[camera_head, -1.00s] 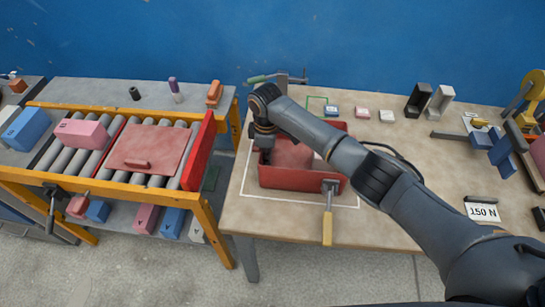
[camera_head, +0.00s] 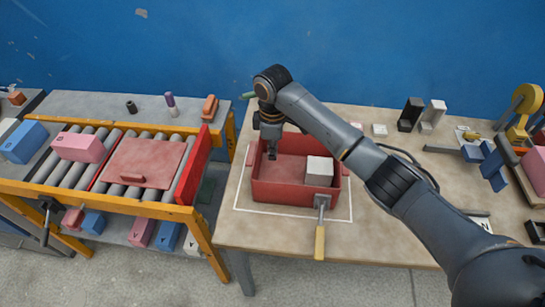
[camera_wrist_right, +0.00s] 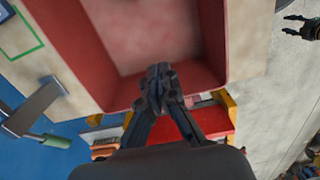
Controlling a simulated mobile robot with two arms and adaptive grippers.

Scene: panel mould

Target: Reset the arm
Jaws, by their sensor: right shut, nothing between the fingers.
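My right arm reaches in from the lower right in the head view. My right gripper (camera_head: 271,155) points down over the left part of the red box (camera_head: 285,197) on the table. It is shut and empty. In the wrist view the closed fingertips (camera_wrist_right: 160,75) show in front of the box's inside and wall (camera_wrist_right: 75,50). A white block (camera_head: 319,170) sits inside the box at the right, apart from the gripper. My left gripper is not in view.
A clamp with a yellow handle (camera_head: 320,242) is at the box's front wall. A roller conveyor (camera_head: 80,178) with a red panel (camera_head: 145,161) and a pink block (camera_head: 77,147) stands left. Small blocks and black and white brackets (camera_head: 411,114) lie at the back right.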

